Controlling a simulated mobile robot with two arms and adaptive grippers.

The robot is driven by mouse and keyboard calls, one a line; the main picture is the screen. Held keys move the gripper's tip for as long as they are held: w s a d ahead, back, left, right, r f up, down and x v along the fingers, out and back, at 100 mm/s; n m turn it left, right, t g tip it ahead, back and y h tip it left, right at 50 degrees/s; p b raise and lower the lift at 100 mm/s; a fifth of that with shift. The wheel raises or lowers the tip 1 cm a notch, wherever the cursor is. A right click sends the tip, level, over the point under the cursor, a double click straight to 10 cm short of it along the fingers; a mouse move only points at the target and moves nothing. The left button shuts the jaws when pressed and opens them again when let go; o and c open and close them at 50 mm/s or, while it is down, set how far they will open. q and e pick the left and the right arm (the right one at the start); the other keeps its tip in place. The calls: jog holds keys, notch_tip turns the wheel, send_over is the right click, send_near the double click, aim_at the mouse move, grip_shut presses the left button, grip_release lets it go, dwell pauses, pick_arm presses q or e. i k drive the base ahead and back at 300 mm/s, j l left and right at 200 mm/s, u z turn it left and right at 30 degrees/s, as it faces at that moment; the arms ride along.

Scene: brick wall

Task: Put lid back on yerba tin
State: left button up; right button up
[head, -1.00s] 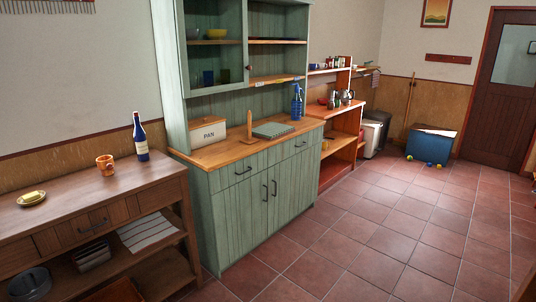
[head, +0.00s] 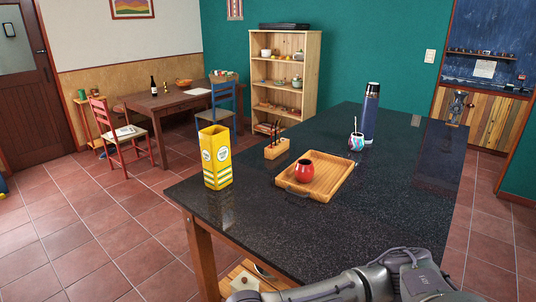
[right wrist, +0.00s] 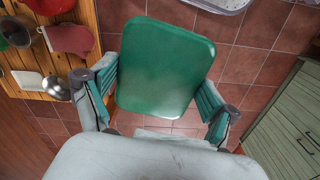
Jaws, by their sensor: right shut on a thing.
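The yerba tin is a tall yellow open-topped box (head: 215,157) with white and green markings. It stands upright on the left part of the dark table in the head view. The lid is a green rounded rectangular piece (right wrist: 166,65) in the right wrist view. My right gripper (right wrist: 160,100) is shut on it, one finger at each side edge. In the head view my grey arm shows at the bottom right, in front of the table, apart from the tin; the lid is not visible there. My left gripper is out of view.
The table's left front corner is clear. Chairs and shelves stand behind.

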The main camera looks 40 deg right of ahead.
aim_at(216, 143)
jog(key=i+j+z, duration=0.45)
jog(key=z, duration=0.2)
jog(key=i+j+z, duration=0.5)
jog(key=j+z, duration=0.15)
jog(key=i+j+z, duration=0.1)
jog(key=j+z, duration=0.2)
jog(key=j, duration=0.2)
jog(key=i+j+z, duration=0.1)
jog(key=j+z, duration=0.3)
jog(key=j, duration=0.35)
